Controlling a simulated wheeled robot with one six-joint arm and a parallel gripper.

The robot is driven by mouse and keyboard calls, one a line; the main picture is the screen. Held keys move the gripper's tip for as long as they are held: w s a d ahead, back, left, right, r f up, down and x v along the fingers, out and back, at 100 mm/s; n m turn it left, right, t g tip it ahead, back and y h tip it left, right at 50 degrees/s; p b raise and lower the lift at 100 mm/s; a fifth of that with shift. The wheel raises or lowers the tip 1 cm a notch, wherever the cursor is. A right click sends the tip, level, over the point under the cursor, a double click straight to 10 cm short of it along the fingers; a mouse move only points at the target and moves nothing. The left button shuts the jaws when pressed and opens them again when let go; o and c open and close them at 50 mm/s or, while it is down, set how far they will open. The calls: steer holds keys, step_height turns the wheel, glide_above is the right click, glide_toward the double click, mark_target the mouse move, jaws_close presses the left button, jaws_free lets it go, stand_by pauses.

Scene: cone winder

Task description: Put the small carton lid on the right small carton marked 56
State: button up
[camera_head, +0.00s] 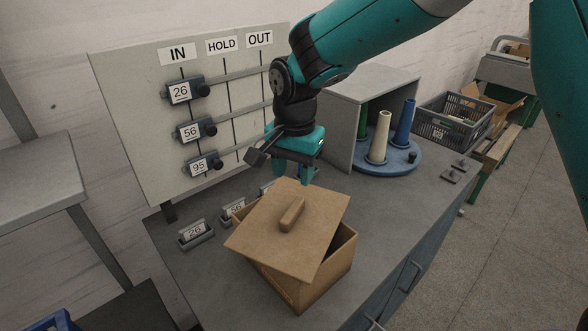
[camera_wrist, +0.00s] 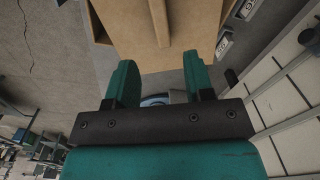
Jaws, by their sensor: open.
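The brown small carton lid (camera_head: 265,240) lies askew on the open brown carton (camera_head: 325,277), turned against its rim and leaving a gap at the right. Its bar handle (camera_head: 292,214) points up. No number shows on the carton's visible sides. My gripper (camera_head: 294,178) is open and empty, just behind the lid in the head view. In the wrist view my gripper (camera_wrist: 160,78) has its fingers apart, with the lid (camera_wrist: 120,22) and its handle (camera_wrist: 159,20) beyond the fingertips, the handle roughly in line with the gap. I cannot tell the height between fingers and lid.
Card holders marked 26 (camera_head: 195,232) and 56 (camera_head: 234,209) stand on the counter left of the carton; another is mostly hidden. Behind is a board (camera_head: 135,130) with IN, HOLD and OUT columns. A blue round stand (camera_head: 374,164) with cones is at the back right.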

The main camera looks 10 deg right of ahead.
steer(key=s+d+r+n+y, duration=0.1)
steer(key=s+n, duration=0.3)
steer(key=s, duration=0.4)
steer(key=s+d+r+n+y, duration=0.1)
steer(key=s+d+r+n, duration=0.3)
steer(key=s, duration=0.4)
steer(key=s+d+r+n+y, duration=0.2)
steer(key=s+n, duration=0.3)
steer(key=s, duration=0.3)
steer(key=shift+s+d+r+n, duration=0.3)
steer(key=shift+d+r+n, duration=0.1)
steer(key=shift+d+r, duration=0.35)
